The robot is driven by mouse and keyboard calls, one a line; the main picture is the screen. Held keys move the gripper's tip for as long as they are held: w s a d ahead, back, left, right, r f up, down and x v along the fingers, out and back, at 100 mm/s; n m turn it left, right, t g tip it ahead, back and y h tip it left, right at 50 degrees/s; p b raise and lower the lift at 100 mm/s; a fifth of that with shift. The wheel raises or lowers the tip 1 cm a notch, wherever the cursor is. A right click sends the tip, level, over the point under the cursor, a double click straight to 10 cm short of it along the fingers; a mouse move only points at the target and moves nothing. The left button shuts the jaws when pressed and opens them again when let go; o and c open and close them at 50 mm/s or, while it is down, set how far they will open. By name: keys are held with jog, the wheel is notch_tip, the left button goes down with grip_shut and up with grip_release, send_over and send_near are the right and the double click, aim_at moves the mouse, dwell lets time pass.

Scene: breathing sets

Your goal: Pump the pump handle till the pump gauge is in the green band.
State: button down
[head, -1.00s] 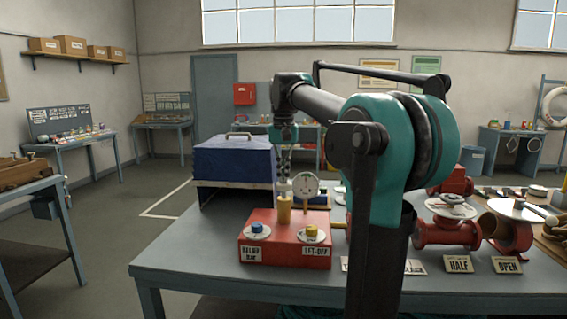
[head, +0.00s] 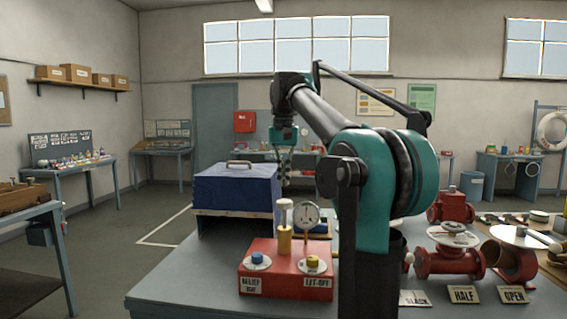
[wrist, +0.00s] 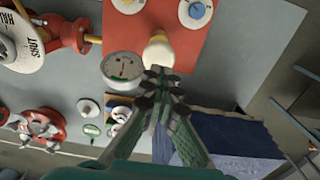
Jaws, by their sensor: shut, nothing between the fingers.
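The pump is a red box (head: 270,280) on the bench, with an upright brass cylinder (head: 284,241). The pale pump handle (head: 285,213) stands on top of the cylinder. The round white pump gauge (head: 307,216) is just right of it; its needle is too small to read against a band. In the wrist view the gauge (wrist: 122,68) shows some green on its face, and the handle's cream top (wrist: 159,50) lies just beyond my fingertips. My gripper (head: 285,184) points down above the handle, shut and empty, with a small gap below it.
A blue knob (head: 257,258) and a yellow knob (head: 312,262) sit on white discs on the box. A blue lidded case (head: 235,190) stands behind left. Red valves (head: 450,262) and label plates lie to the right. The bench front-left is clear.

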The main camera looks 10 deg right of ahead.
aim_at(284, 201)
jog(key=shift+r, duration=2.6)
jog(key=shift+s, duration=0.1)
